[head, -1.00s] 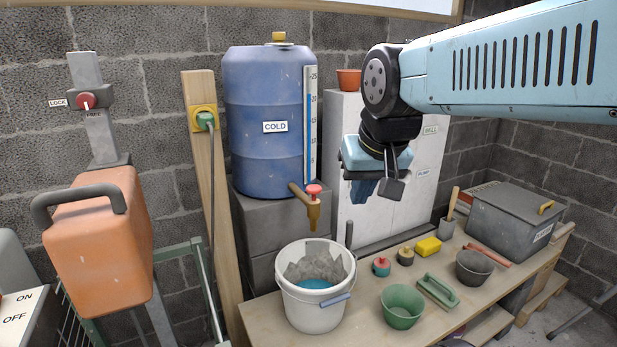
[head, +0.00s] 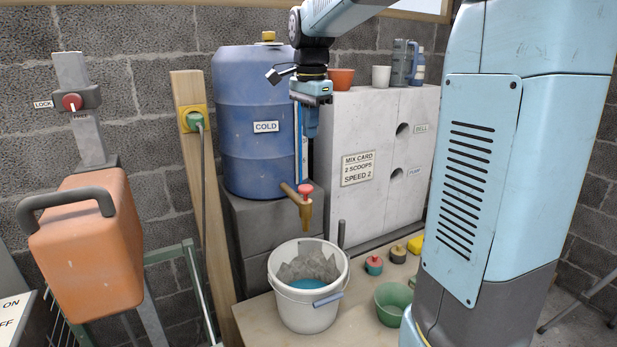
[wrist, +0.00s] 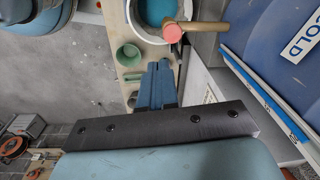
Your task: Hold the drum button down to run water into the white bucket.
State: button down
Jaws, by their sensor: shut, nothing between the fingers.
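The blue drum (head: 255,95) labelled COLD stands on grey blocks, with a brass tap (head: 307,214) at its lower right. The red drum button (head: 305,189) sits on top of the tap; it also shows pink in the wrist view (wrist: 146,34). The white bucket (head: 305,312) stands under the spout, with blue water (head: 308,284) and a jagged grey lining inside. No stream shows below the spout. My gripper (head: 311,135) is shut and empty, pointing down above the button with a clear gap. In the wrist view its blue fingers (wrist: 158,66) are together.
A pale cabinet (head: 375,140) with a mix card stands right of the drum. A wooden post (head: 188,130) with a green plug is at left. A green bowl (head: 391,301) and small red and black knobs lie right of the bucket. An orange container (head: 90,245) hangs far left.

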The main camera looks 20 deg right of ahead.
jog(key=m, duration=0.2)
send_over(306, 187)
jog(key=shift+w+f+g, duration=0.1)
jog(key=shift+f+g, duration=0.3)
jog(key=shift+f, duration=0.1)
notch_tip(306, 187, down, 14)
jog(key=shift+r, duration=0.1)
dwell(0.4)
jog(key=shift+f, duration=1.1)
jog(key=shift+s+f, duration=0.15)
jog(key=shift+s, duration=0.05)
dwell(4.7)
